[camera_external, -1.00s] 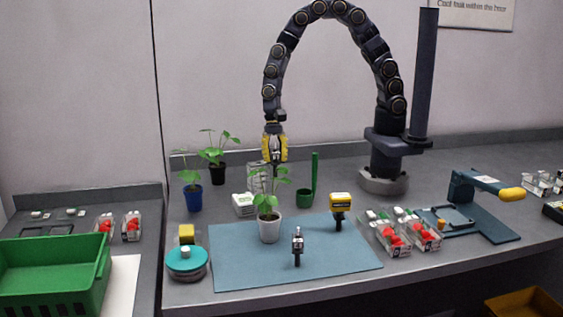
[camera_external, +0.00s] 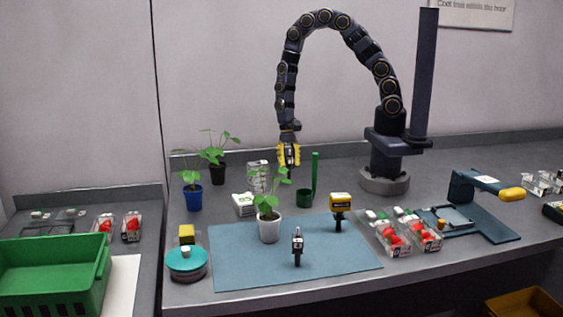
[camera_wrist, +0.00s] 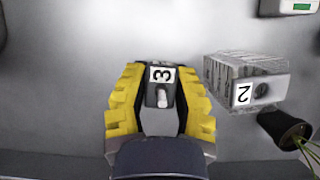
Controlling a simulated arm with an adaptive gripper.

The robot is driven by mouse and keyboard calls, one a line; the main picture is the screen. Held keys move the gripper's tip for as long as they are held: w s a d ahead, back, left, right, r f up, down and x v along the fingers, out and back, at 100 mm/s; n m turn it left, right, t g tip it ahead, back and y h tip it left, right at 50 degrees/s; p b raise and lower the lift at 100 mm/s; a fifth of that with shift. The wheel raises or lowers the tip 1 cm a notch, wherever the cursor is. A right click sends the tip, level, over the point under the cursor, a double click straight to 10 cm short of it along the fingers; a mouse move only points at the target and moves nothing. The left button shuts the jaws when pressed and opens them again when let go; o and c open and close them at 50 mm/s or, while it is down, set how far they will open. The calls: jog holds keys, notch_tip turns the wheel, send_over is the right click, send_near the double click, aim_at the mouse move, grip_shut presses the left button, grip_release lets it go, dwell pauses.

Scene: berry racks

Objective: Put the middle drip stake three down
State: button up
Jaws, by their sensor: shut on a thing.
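My gripper (camera_external: 289,160) is in the air over the back of the bench, behind the white-potted plant. In the wrist view its yellow fingers (camera_wrist: 160,97) are shut on a dark drip stake (camera_wrist: 160,75) with a white label "3". Another small dark upright piece with a pale label (camera_external: 297,243) stands on the blue mat (camera_external: 240,268).
A pale patterned box labelled "2" (camera_wrist: 245,82) and a black pot (camera_wrist: 284,130) lie to the wrist view's right.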

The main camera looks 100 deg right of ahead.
jog(key=shift+f, duration=1.3)
jog(key=shift+f, duration=0.1)
jog(key=o, duration=0.7)
jog(key=v, duration=1.2)
jog(key=s+a+r+n+g+h, duration=0.1)
jog(key=s+a+r+n+h, duration=0.1)
jog(key=s+a+r+n, duration=0.65)
jog(key=s+r+n+h, duration=0.1)
jog(key=s+r+n, duration=0.1)
jog(key=s+n, duration=0.1)
jog(key=s+a+r+n+h, duration=0.1)
jog(key=s+r+n, duration=0.1)
jog(key=s+n, duration=0.1)
jog(key=s+r+n, duration=0.3)
jog(key=s, duration=0.1)
jog(key=shift+a+r+n+g+h, duration=0.1)
jog(key=shift+a+n+g+h, duration=0.2)
jog(key=shift+h, duration=0.1)
